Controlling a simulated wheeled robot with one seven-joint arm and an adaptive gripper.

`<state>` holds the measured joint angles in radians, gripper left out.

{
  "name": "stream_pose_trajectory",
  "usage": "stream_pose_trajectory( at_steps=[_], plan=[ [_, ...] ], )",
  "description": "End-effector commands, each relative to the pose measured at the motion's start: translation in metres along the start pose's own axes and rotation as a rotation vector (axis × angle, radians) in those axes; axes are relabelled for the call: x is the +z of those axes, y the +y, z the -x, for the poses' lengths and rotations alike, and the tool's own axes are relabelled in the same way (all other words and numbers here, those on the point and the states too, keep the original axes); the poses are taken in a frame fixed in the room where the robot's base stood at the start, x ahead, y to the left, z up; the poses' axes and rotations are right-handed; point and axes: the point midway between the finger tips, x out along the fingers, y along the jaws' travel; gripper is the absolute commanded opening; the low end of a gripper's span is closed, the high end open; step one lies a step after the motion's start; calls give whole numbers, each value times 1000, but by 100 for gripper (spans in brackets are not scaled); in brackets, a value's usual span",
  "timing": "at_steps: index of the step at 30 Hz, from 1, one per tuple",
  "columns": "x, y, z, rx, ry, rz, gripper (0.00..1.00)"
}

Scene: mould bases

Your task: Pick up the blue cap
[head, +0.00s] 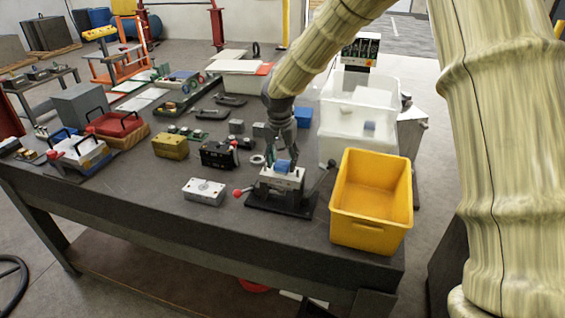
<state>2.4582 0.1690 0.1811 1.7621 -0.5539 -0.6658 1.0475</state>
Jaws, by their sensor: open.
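A small blue cap (284,168) sits on top of a grey metal block in a fixture (280,192) near the front edge of the table. The fixture has a black base plate and side levers with a red knob. My gripper (284,158) points down right at the cap, with its dark fingers open around or just above it. I cannot tell whether the fingers touch the cap. The fingers hide part of it.
A yellow bin (372,237) stands close to the right of the fixture, with white translucent bins (343,137) behind it. A pale metal block (204,192) lies to the left. A black block (218,155) and a brass-coloured block (170,146) stand farther back.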

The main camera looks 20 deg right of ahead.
Motion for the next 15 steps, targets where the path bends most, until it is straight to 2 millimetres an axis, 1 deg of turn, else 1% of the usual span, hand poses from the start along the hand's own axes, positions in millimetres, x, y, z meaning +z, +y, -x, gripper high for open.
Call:
stream_pose_trajectory(
  at_steps=[4, 10, 14, 15],
  plan=[
    [0, 0, -4, -1, 1, 2, 52],
    [0, 0, -4, -1, 1, 1, 52],
    [0, 0, -4, -1, 1, 1, 28],
    [0, 0, -4, -1, 1, 1, 27]
  ],
)
